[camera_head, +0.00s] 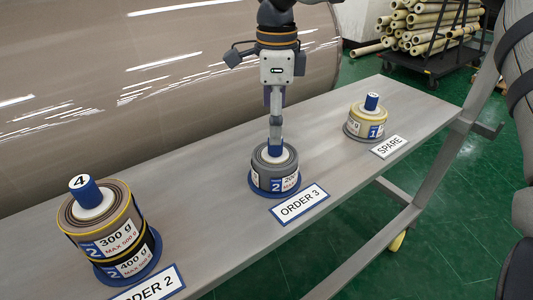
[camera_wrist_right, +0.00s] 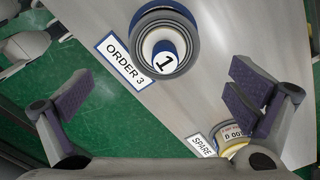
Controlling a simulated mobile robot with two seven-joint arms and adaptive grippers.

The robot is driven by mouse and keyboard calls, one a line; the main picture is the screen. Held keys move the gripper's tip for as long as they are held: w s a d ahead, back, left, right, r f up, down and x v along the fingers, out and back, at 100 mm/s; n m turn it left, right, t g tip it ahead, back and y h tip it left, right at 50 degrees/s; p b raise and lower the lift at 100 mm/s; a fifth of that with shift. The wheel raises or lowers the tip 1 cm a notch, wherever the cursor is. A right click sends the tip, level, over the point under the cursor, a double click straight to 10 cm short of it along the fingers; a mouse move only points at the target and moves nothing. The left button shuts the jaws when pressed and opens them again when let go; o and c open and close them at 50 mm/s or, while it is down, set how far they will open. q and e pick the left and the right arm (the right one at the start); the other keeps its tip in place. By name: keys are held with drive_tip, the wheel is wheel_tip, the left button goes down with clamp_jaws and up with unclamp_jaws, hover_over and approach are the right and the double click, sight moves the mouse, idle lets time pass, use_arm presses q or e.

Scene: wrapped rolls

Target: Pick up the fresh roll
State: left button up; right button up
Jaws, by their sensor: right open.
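A grey wrapped roll (camera_head: 275,176) with a blue-and-white label marked 2 sits on a blue-rimmed plate (camera_head: 262,192) behind the ORDER 3 sign (camera_head: 299,204). Its blue core cap, marked 1, shows in the right wrist view (camera_wrist_right: 165,60). My right gripper (camera_head: 276,140) points down in front of and above this cap, fingers edge-on in the head view. In the right wrist view its two fingers (camera_wrist_right: 162,98) are wide apart and empty. A yellow-edged roll (camera_head: 368,121) with a blue cap stands by the SPARE sign (camera_head: 389,147). My left gripper is not in view.
Two stacked rolls (camera_head: 104,232), labelled 300 g and 400 g, stand by the ORDER 2 sign (camera_head: 150,285) under a cap marked 4. The grey bench (camera_head: 215,165) is bare between the stations. A large brown cylinder (camera_head: 160,80) lies behind it. A cart with tubes (camera_head: 430,45) is far right.

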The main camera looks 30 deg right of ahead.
sight(275, 153)
drive_tip(key=f, duration=0.9)
drive_tip(key=shift+w+d, duration=0.15)
drive_tip(key=shift+d, duration=0.15)
drive_tip(key=c, duration=1.3)
